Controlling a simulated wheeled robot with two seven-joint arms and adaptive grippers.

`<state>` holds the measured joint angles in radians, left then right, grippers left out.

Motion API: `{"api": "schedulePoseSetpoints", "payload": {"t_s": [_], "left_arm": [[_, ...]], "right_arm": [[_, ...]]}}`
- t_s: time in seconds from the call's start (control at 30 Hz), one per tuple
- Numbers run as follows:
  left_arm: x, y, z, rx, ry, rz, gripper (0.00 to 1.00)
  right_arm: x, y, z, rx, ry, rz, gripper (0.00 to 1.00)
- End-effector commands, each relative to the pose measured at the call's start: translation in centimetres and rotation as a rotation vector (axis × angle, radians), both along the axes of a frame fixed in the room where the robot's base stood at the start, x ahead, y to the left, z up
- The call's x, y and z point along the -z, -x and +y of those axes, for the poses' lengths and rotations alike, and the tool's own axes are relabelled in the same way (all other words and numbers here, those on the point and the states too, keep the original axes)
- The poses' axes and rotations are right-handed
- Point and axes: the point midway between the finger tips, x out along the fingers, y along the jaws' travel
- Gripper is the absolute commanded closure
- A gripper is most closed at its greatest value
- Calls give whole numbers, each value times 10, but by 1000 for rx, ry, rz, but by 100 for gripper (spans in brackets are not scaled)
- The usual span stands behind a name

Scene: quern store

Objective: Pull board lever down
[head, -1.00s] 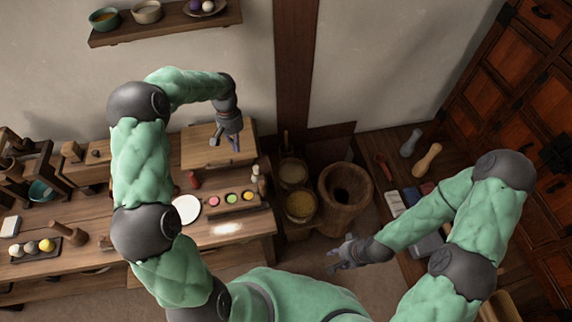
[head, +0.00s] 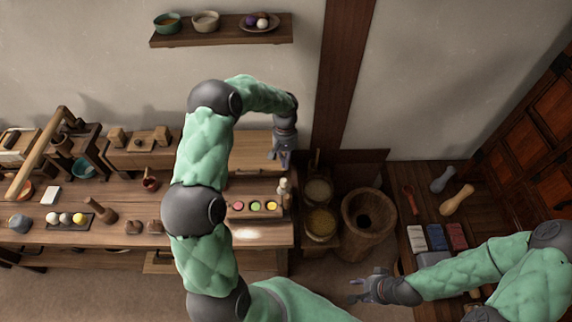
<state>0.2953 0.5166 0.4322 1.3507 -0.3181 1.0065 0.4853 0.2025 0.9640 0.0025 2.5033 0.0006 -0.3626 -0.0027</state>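A long pale wooden lever (head: 38,155) slants over a dark wooden frame at the left end of the workbench. Its upper end is raised near the frame's post, and its lower end reaches toward the front left. My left gripper (head: 279,160) hangs over the bench's right part, far to the right of the lever. It is empty, and its fingers look apart. My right gripper (head: 357,291) is low in front of the wooden mortar, empty, with fingers apart. Neither gripper touches the lever.
The workbench (head: 180,235) holds a tray with white and yellow balls (head: 88,222), a wooden mallet (head: 101,208) and a palette of coloured discs (head: 255,208). A large wooden mortar (head: 368,245) stands right of it. A wall shelf (head: 225,36) holds bowls.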

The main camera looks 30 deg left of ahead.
Motion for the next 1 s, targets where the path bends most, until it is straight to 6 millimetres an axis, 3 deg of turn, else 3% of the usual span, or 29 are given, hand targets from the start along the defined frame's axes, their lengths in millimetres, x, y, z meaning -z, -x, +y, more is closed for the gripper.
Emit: {"api": "schedulePoseSetpoints", "payload": {"t_s": [0.4,0.7,1.0], "left_arm": [[76,17,-10,0,2,3,100],[71,46,-29,2,0,1,100],[71,50,-31,1,0,0,100]], "right_arm": [[11,0,0,0,0,0,60],[10,0,0,0,0,0,60],[10,0,0,0,0,0,60]]}}
